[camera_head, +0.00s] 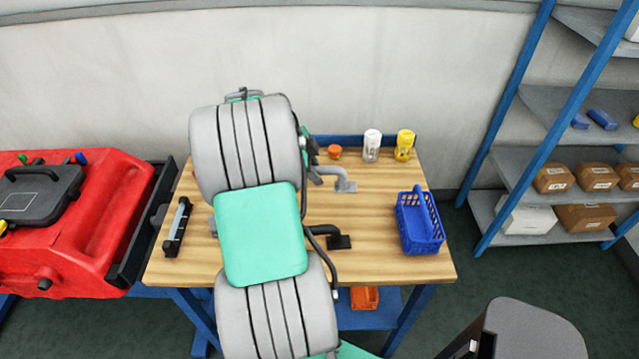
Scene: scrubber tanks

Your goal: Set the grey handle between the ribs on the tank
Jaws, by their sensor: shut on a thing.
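A red tank (85,225) stands at the left, beside the table. On its top is a dark lid-like part (38,195) with a pale rectangular outline. Ribs are too small to make out. A grey bent handle-like piece (344,184) with a flat foot shows on the table, right of my arm. A black bent piece (338,241) is nearer. A grey bar on black mounts (177,228) lies at the table's left side. Which of these is the grey handle I cannot tell. My gripper is hidden behind my own arm, with anything in it.
My grey and green arm covers the middle of the wooden table (385,264). A blue basket (420,225), a white jar (371,146), a yellow jar (404,145) and an orange item (335,151) stand at the right and back. A blue shelf rack (515,110) is at the far right.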

